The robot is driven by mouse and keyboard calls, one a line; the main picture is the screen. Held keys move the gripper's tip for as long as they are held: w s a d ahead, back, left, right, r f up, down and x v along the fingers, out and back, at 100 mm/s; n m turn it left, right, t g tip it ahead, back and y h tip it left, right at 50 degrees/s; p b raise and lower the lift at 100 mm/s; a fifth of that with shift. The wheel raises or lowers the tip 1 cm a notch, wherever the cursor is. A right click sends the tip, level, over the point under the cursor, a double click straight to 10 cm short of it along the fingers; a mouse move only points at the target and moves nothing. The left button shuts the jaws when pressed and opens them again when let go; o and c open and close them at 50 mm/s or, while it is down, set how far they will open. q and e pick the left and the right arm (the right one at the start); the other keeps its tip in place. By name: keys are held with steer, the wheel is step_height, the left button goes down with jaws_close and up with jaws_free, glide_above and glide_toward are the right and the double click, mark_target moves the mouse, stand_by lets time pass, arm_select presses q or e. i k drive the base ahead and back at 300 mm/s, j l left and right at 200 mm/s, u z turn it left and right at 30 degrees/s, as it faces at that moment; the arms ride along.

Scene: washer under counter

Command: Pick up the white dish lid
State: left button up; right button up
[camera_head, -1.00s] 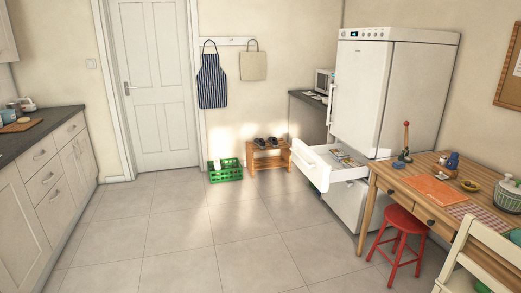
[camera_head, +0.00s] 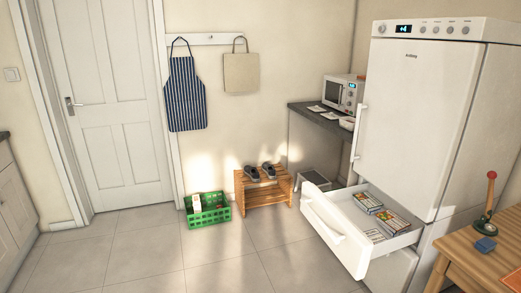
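Several small white items lie on the dark counter beside the microwave. Two look like flat white pieces, one at the left (camera_head: 316,109) and one nearer the middle (camera_head: 331,115). A white dish (camera_head: 347,123) sits at the counter's right end, close to the fridge. I cannot tell at this size which of these is the white dish lid. Neither of my grippers shows in the head view.
The dark counter (camera_head: 305,105) holds a microwave (camera_head: 343,92). The fridge-freezer (camera_head: 415,110) has its lower drawer (camera_head: 335,230) pulled out with boxes inside. A shoe rack (camera_head: 265,190), a green crate (camera_head: 208,216) and a wooden table (camera_head: 475,258) stand around. The tiled floor (camera_head: 150,250) at front is clear.

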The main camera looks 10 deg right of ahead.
mark_target(331, 116)
steer(key=i+z, duration=0.15)
steer(key=i, duration=0.3)
steer(key=i+j+z, duration=0.15)
steer(key=i, duration=0.3)
steer(key=i+j+z, duration=0.1)
steer(key=i, duration=0.35)
steer(key=i+j+z, duration=0.2)
steer(key=i+z, duration=0.2)
steer(key=i+j+z, duration=0.6)
steer(key=z, duration=0.15)
steer(key=j+z, duration=0.25)
steer(key=j, duration=0.65)
steer(key=j+z, duration=0.3)
steer(key=j, duration=0.65)
